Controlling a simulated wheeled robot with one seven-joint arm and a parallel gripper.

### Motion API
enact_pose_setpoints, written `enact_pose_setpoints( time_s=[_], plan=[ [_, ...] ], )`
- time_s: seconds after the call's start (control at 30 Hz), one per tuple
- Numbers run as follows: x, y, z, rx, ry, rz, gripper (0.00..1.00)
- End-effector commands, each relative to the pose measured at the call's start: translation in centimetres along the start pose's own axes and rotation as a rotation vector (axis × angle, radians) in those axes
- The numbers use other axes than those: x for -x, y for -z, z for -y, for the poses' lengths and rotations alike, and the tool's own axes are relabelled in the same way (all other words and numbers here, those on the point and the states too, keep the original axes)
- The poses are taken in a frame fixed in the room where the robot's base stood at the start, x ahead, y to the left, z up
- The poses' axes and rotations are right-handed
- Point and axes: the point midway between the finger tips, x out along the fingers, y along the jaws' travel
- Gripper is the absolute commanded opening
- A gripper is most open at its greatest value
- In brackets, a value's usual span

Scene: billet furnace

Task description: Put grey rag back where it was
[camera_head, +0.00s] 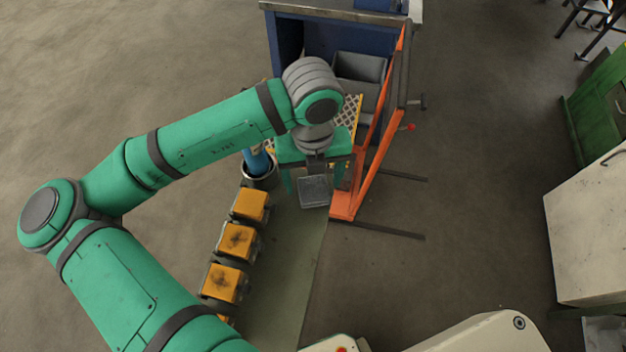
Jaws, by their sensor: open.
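An orange frame (366,170) stands close right of the gripper. A blue cabinet (287,45) with a grey bin (360,67) is behind. Several orange-topped blocks (238,241) line the left of the green floor strip (285,270). A pale cabinet (590,230) stands right; floor between is mostly clear.

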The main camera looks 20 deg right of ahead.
Motion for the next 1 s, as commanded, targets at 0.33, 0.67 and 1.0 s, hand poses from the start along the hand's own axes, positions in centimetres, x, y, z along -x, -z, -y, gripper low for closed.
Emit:
enact_pose_setpoints(
  time_s=[0.33,0.67,1.0],
  plan=[
    [6.8,-0.1,0.1,-0.001,0.001,0.004,0.71],
    [10.8,0.0,0.0,0.0,0.0,0.001,0.71],
    [11.2,0.0,0.0,0.0,0.0,0.0,0.71]
  ],
)
